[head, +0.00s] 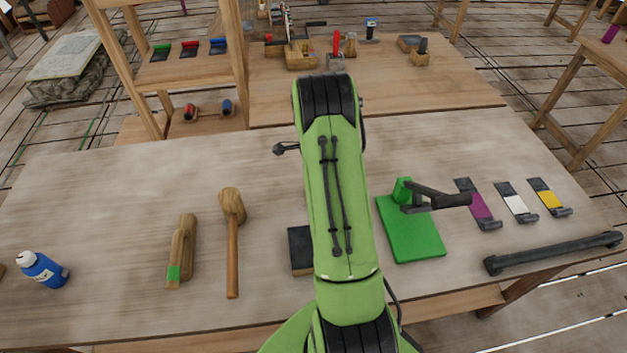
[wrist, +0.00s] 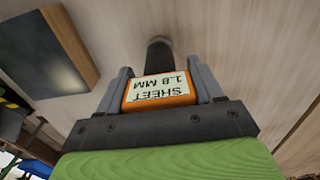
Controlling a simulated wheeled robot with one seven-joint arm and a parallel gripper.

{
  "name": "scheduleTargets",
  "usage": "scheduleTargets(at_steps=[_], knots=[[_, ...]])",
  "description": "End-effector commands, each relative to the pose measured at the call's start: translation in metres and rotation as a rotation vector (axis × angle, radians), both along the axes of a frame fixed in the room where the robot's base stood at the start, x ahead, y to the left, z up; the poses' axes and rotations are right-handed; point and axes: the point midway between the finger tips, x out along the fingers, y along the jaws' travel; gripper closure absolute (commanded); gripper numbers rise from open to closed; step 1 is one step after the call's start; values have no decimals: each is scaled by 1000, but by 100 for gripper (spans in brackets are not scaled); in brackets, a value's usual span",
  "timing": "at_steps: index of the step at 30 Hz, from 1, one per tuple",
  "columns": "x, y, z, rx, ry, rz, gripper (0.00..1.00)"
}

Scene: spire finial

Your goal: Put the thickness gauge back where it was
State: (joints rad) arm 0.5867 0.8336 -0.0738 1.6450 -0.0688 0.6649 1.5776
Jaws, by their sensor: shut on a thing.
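The thickness gauge (wrist: 158,91) shows in the wrist view as an orange body with a pale label reading "SHEET 1.8 MM". A dark rounded part (wrist: 158,54) shows just beyond it. My gripper (wrist: 160,82) is shut on the gauge, with one grey finger on each side. The pale wooden table top (wrist: 235,45) shows behind them; I cannot tell the gap between gauge and table. In the head view my green arm hides the gripper and the gauge.
A dark-topped wooden block (head: 300,250) stands beside my arm. A green stand (head: 412,228) with a dark clamp is to the right, then purple (head: 480,206), white (head: 516,204) and yellow (head: 550,201) tools and a dark bar (head: 553,252). A mallet (head: 232,235) lies left. The table's far left is mostly clear.

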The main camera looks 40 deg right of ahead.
Motion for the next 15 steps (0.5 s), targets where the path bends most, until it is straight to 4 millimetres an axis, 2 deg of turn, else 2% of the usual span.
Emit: scheduleTargets(at_steps=[10, 11, 15], knots=[[0, -1, -6, -2, -2, 0, 76], [0, -1, -6, -2, -2, 0, 31], [0, 0, -5, -1, -2, 0, 10]])
